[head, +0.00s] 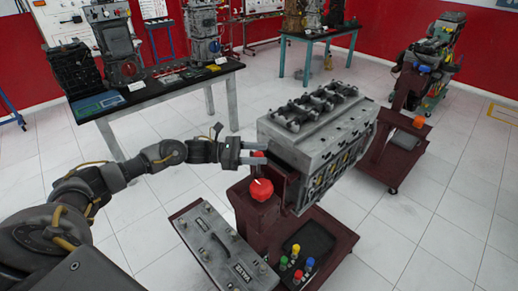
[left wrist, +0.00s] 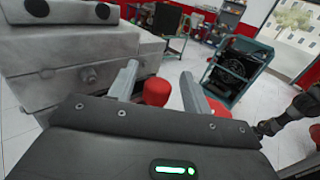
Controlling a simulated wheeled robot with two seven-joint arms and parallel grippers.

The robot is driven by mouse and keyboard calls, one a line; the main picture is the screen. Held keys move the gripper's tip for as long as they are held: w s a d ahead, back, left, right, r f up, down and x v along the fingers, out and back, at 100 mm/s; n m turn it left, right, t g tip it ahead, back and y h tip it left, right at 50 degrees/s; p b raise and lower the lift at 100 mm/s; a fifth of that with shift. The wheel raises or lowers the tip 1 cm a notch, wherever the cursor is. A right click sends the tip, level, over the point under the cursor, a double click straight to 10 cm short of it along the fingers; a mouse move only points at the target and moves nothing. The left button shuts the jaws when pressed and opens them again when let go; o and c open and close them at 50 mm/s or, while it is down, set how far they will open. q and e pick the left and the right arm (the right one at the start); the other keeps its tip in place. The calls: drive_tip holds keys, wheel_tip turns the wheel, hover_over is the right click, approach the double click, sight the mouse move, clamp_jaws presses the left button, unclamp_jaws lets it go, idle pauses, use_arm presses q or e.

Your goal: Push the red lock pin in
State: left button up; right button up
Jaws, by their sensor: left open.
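A small red piece, which looks like the red lock pin (head: 259,154), shows between my left gripper's fingertips at the near end of the engine block. My left gripper (head: 252,156) is open, with a finger on either side of it; I cannot tell whether they touch. A larger red knob (head: 261,190) sits just below, on the dark red engine stand (head: 256,222). In the left wrist view, a red cylinder (left wrist: 156,92) shows between the open fingers, and more red (left wrist: 214,106) shows by the right finger. The pin's base is hidden.
The grey engine block (head: 318,135) stands just right of the gripper. A grey case (head: 222,250) and a dark tray with coloured knobs (head: 297,262) lie low in front. A bench with engine parts (head: 160,90) stands at the back left. The floor between is clear.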

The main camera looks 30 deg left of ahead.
use_arm(q)
drive_tip(key=shift+w+d, duration=0.1)
drive_tip(key=shift+d, duration=0.05)
clamp_jaws()
drive_tip(key=shift+f, duration=0.15)
wheel_tip(320, 180, down, 5)
drive_tip(key=b, duration=0.6)
drive_tip(key=shift+r, duration=0.3)
